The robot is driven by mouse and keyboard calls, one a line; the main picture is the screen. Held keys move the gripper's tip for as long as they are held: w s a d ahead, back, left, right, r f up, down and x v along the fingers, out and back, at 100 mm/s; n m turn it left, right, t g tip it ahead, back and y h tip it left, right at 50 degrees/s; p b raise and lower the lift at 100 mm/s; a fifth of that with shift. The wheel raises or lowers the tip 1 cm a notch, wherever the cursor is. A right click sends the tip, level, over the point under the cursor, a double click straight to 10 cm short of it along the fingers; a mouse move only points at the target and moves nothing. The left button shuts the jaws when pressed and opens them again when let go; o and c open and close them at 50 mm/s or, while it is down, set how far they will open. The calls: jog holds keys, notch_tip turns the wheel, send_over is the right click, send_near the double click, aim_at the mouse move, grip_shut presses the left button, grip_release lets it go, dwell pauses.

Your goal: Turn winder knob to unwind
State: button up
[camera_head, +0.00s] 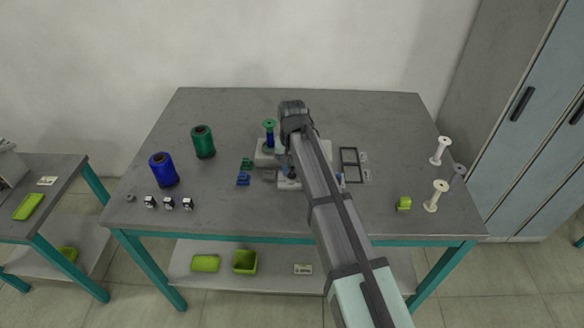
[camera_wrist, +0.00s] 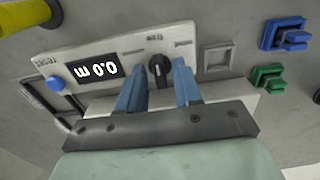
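The winder (camera_wrist: 205,50) has a light panel, upside down in the wrist view, with a display (camera_wrist: 95,70) reading 0.0 m. Its black knob (camera_wrist: 158,70) has a white pointer mark along it. My gripper (camera_wrist: 157,69) is open, its two blue fingers on either side of the knob with gaps showing. I cannot tell how deep the fingertips reach. In the head view, the winder body (camera_head: 266,159) is partly hidden by my arm, and a spool with a green top (camera_head: 270,125) stands on it.
A blue button (camera_wrist: 55,82) is beside the display. Blue clips (camera_wrist: 286,36) and green clips (camera_wrist: 268,79) lie near the winder. White spools (camera_head: 436,196) stand right. The table's back is clear.

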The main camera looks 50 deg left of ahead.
grip_shut()
jog(key=shift+n, duration=0.3)
jog(key=n, duration=0.4)
jog(key=shift+n, duration=2.1)
jog(key=shift+o, duration=0.6)
grip_release()
jog(key=shift+r, duration=0.15)
